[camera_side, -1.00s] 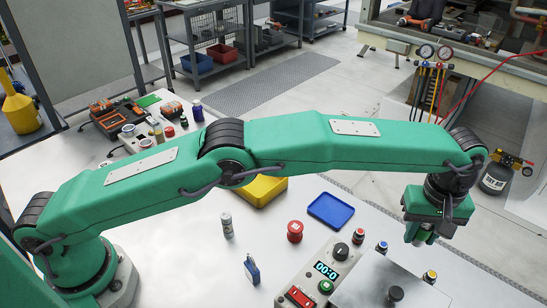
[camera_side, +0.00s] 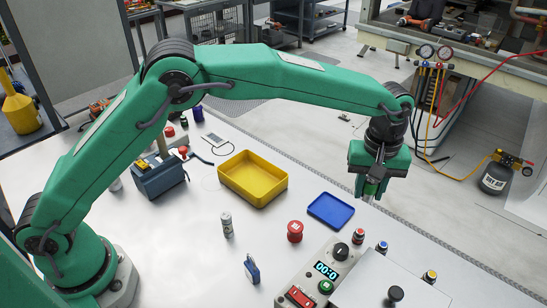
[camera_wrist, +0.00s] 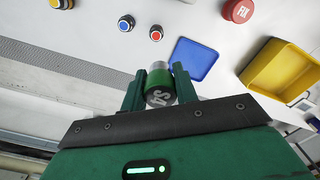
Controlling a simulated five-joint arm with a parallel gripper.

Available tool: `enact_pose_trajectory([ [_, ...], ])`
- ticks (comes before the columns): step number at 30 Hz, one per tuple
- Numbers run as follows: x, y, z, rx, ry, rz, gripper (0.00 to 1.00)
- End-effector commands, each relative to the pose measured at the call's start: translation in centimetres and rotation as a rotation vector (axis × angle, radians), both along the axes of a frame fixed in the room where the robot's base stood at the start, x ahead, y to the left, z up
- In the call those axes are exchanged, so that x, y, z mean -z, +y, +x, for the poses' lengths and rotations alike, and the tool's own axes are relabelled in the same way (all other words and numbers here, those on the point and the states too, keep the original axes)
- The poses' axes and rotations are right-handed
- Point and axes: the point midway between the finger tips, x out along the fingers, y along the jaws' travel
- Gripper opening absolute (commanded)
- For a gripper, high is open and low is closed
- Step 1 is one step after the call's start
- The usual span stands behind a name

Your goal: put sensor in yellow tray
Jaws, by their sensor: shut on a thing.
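My gripper (camera_side: 370,190) hangs in the air right of the blue tray (camera_side: 331,210), pointing down. In the wrist view my gripper (camera_wrist: 158,82) is shut on the sensor (camera_wrist: 160,88), a short green cylinder with a silvery end and pale markings on its dark face. In the side view the sensor is small and hard to make out between the fingers. The yellow tray (camera_side: 253,180) stands left of and behind the blue tray and looks empty. It also shows at the right edge of the wrist view (camera_wrist: 283,77). The gripper is well apart from it.
A red button (camera_side: 295,232) stands between the trays and the control box (camera_side: 325,272). A small white canister (camera_side: 227,226) and a blue tag (camera_side: 252,270) stand nearer the front. A blue-grey box (camera_side: 158,178) sits left of the yellow tray. The table's far edge runs behind the blue tray.

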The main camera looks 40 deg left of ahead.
Motion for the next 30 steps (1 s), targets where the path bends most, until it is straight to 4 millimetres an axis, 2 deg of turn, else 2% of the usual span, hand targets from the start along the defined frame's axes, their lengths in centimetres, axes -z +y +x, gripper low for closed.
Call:
enact_pose_trajectory([
  [3,-0.3,2.6,-0.4,-0.003,0.000,0.000,0.05],
  [14,-0.6,9.7,-2.8,-0.003,-0.001,0.000,0.05],
  [24,-0.2,16.1,-6.7,-0.003,0.000,0.000,0.05],
  [30,0.1,18.9,-9.1,-0.001,-0.001,0.000,0.05],
])
